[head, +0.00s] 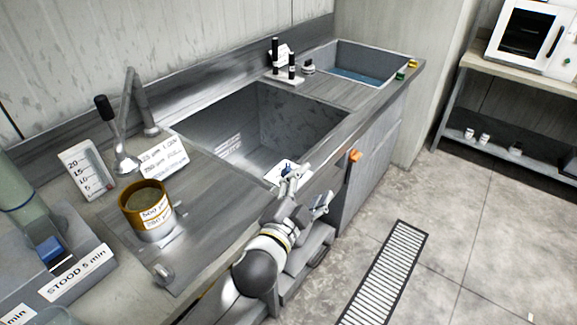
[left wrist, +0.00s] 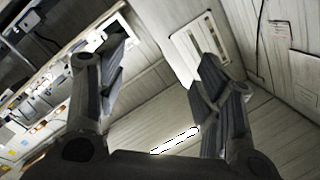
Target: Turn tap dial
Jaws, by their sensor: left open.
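My left gripper (head: 308,188) is at the front edge of the counter, near the front of the large sink (head: 300,118). Its two fingers are spread and hold nothing; they also show apart in the left wrist view (left wrist: 160,55), with only wall and ceiling parts between them. A small blue knob (head: 287,169) by a white label sits on the sink's front rim, close to the fingers and partly hidden. An orange knob (head: 355,156) is on the counter front, right of the gripper. Which one is the tap dial I cannot tell. My right gripper is not in view.
A grey tap (head: 137,105) with a black-handled lever (head: 106,108) stands behind the sink's left end. A brown-rimmed pot (head: 147,210) stands on the left counter. A water-filled basin (head: 360,68) has yellow and green knobs beside it. Floor at right is open.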

